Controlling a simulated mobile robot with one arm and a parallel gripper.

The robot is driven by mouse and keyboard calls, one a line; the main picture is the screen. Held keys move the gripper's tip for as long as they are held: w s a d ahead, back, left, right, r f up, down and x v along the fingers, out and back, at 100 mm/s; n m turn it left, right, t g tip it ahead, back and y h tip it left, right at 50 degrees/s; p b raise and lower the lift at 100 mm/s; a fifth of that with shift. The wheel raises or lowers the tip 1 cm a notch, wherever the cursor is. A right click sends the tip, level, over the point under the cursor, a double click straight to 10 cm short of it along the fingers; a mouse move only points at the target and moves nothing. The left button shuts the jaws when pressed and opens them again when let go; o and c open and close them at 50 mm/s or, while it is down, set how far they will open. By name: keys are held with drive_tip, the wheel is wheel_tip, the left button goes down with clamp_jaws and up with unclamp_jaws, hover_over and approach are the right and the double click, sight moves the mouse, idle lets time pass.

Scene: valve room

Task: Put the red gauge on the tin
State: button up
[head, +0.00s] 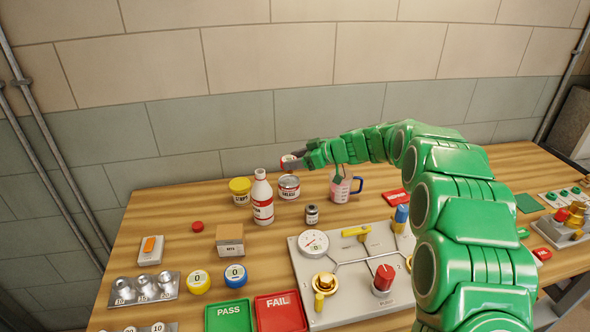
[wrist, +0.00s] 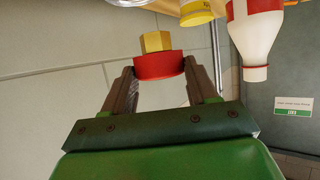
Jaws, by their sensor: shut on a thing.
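My gripper (head: 293,163) is shut on the red gauge (head: 288,160), which has a white face in the head view. In the wrist view, my gripper (wrist: 160,72) has its fingers on either side of the gauge's red rim (wrist: 157,66), and a brass hex fitting sticks out beyond them. The tin (head: 289,188) is silver with a red and white label and stands upright on the table. The gauge appears just above the tin in the head view, with a small gap between them. A silver rim at the top edge of the wrist view may be the tin.
A white bottle (head: 262,199) and a yellow tub (head: 240,190) stand left of the tin. A small dark jar (head: 312,214) and a valve panel (head: 337,248) are in front.

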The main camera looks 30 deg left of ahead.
drive_tip(key=shift+w+a+f, duration=0.4)
drive_tip(key=shift+w+f, duration=0.1)
drive_tip(key=shift+f, duration=1.75)
drive_tip(key=o, duration=1.2)
drive_tip(key=shift+f, duration=0.1)
drive_tip(key=shift+w+d+r, duration=0.1)
drive_tip(key=shift+d+r, duration=0.1)
drive_tip(key=shift+r, duration=0.05)
drive_tip(key=v, duration=1.1)
drive_tip(key=shift+d, duration=0.2)
drive_tip(key=shift+r, duration=0.1)
